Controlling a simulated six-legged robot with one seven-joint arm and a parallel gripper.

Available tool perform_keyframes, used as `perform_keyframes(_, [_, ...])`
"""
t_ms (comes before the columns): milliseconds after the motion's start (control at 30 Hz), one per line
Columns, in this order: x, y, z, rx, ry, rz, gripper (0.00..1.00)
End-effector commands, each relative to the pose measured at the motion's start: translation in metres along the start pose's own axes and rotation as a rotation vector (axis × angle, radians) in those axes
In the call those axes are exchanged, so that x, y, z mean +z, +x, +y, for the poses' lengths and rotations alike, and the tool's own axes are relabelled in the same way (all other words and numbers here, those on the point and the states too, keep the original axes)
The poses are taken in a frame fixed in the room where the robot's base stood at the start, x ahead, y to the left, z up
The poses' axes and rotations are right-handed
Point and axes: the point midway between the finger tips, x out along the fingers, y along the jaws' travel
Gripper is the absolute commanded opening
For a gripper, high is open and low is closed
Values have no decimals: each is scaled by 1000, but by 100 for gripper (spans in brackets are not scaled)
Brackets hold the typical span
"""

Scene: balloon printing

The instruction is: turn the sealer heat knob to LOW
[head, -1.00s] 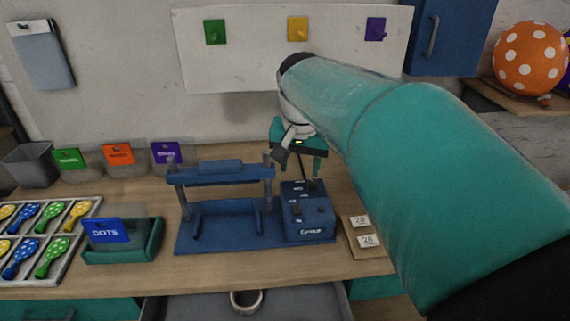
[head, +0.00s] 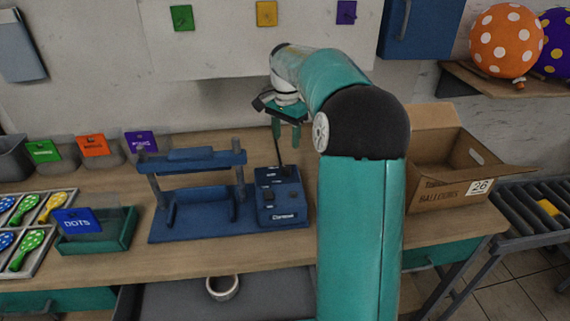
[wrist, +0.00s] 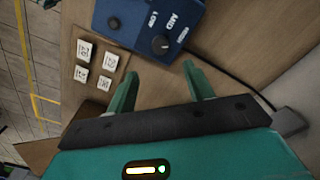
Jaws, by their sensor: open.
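The blue sealer stands on the wooden bench, with its sealing frame (head: 195,190) on the left and its control box (head: 281,198) on the right. In the wrist view the control box (wrist: 140,22) is at the top, with LOW and MID readable and a third label beyond MID. A round dark knob (wrist: 160,44) sits near these labels. I cannot tell which label it points to. My gripper (head: 287,135) is above and behind the control box. In the wrist view my gripper (wrist: 159,68) is open and empty, its fingertips apart from the knob.
A dark cable rises behind the control box. Small numbered cards (wrist: 95,65) lie beside it in the wrist view. A cardboard box (head: 450,175) stands right of my arm. A teal tray with a DOTS card (head: 78,222) is left of the sealer.

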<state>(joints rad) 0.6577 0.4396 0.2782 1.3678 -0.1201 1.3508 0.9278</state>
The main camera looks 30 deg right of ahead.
Motion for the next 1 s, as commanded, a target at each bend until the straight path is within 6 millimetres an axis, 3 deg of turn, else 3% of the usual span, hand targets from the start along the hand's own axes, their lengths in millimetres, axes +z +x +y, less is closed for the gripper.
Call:
perform_keyframes(300, [-1, 66, 1, 3, -1, -2, 52])
perform_keyframes(500, [-1, 96, 0, 1, -3, -1, 52])
perform_keyframes(900, [-1, 107, 0, 0, -4, 0, 52])
perform_keyframes(933, [-1, 107, 0, 0, -4, 0, 50])
perform_keyframes(1000, [-1, 107, 0, 0, -4, 0, 36])
